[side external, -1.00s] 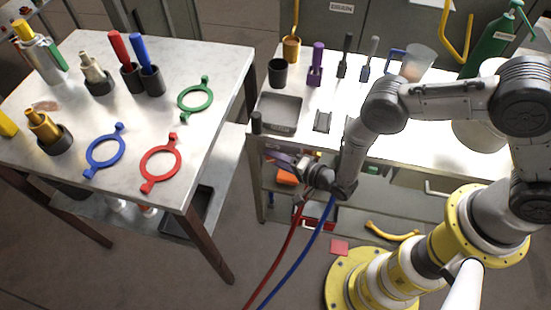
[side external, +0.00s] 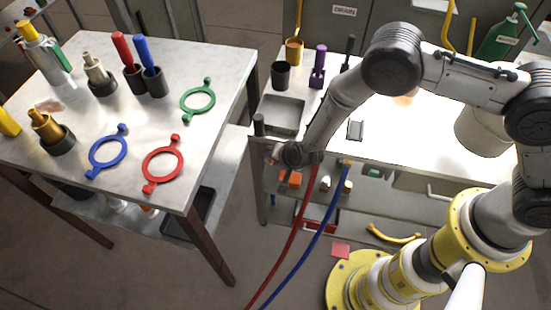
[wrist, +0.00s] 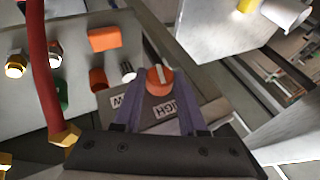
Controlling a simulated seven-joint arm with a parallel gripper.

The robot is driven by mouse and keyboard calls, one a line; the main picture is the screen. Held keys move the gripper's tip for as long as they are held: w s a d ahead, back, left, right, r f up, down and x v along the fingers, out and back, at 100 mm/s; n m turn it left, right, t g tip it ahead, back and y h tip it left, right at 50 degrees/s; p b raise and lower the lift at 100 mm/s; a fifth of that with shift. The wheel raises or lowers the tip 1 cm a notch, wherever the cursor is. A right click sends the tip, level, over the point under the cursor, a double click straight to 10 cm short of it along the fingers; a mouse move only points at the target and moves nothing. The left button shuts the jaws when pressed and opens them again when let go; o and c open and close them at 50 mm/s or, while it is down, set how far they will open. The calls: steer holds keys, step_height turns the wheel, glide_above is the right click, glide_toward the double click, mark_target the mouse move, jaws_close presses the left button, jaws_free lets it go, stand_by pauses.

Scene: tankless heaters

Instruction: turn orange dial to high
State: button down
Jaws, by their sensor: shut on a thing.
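The orange dial (wrist: 158,78) shows in the wrist view, a round knob with a pale line across its face. The line runs roughly up and down in the picture. My gripper (wrist: 159,84) has its two purple fingers on either side of the dial, shut on it. An upside-down label reading HIGH (wrist: 164,110) shows between the fingers. Part of another label, ending in W (wrist: 117,101), shows at the left finger. In the side external view my wrist is at the front edge of the right-hand table, and the dial and fingertips cannot be made out.
A red hose (wrist: 37,75) runs close to the left of my gripper; a blue hose (side external: 320,215) hangs beside it in the side view. An orange block (wrist: 104,39) and brass fittings (wrist: 54,56) sit on the panel. A grey tray (side external: 284,112) stands on the table above.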

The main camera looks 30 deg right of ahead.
steer(key=shift+w+g+h, duration=0.1)
steer(key=shift+g+h, duration=0.5)
stand_by(0.4)
steer(key=shift+c, duration=2.3)
jaws_free()
steer(key=d+v, duration=0.1)
steer(key=v, duration=1.2)
steer(key=shift+a+r, duration=0.4)
steer(key=shift+a, duration=0.1)
steer(key=shift+d, duration=0.1)
